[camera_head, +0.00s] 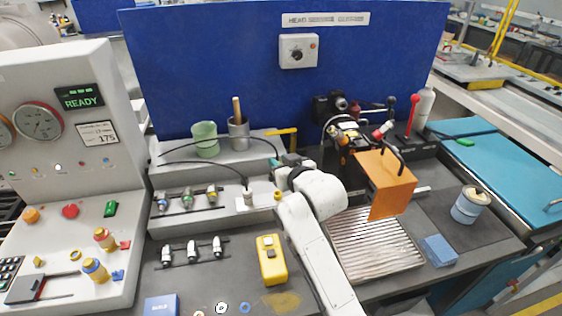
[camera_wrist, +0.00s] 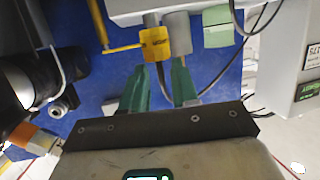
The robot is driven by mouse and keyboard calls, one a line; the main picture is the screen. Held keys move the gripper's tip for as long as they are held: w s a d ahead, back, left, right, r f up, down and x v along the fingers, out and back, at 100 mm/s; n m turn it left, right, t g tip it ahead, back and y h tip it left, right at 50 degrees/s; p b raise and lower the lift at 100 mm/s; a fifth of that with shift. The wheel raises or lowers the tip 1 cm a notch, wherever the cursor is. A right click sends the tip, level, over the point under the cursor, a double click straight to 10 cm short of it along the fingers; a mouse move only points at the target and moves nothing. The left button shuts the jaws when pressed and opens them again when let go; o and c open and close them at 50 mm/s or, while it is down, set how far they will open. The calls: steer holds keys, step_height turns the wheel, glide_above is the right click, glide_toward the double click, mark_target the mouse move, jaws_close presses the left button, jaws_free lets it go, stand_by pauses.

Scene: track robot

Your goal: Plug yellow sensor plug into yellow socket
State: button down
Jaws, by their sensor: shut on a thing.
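My gripper (camera_head: 280,162) is above the bench in front of the grey shelf, its green fingers partly visible. In the wrist view my gripper (camera_wrist: 161,68) has its fingers around the cable end of a yellow labelled plug (camera_wrist: 155,43). A dark cable runs back from the plug between the fingers. The plug is not clear in the head view. A small yellow round piece (camera_head: 277,195), which looks like the yellow socket, sits beside my arm at the right end of a white block (camera_head: 240,206). The plug is apart from it.
A white plug (camera_head: 247,197) with a black cable stands on the block. A green cup (camera_head: 205,139) and metal cup (camera_head: 239,135) stand on the shelf behind.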

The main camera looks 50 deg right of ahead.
steer(key=shift+f+b, duration=1.9)
steer(key=shift+f, duration=1)
steer(key=shift+p, duration=0.55)
steer(key=shift+f+b, duration=1)
steer(key=shift+f, duration=0.35)
steer(key=c, duration=0.8)
jaws_free()
steer(key=b+v, duration=0.1)
steer(key=v, duration=1)
steer(key=shift+d, duration=0.1)
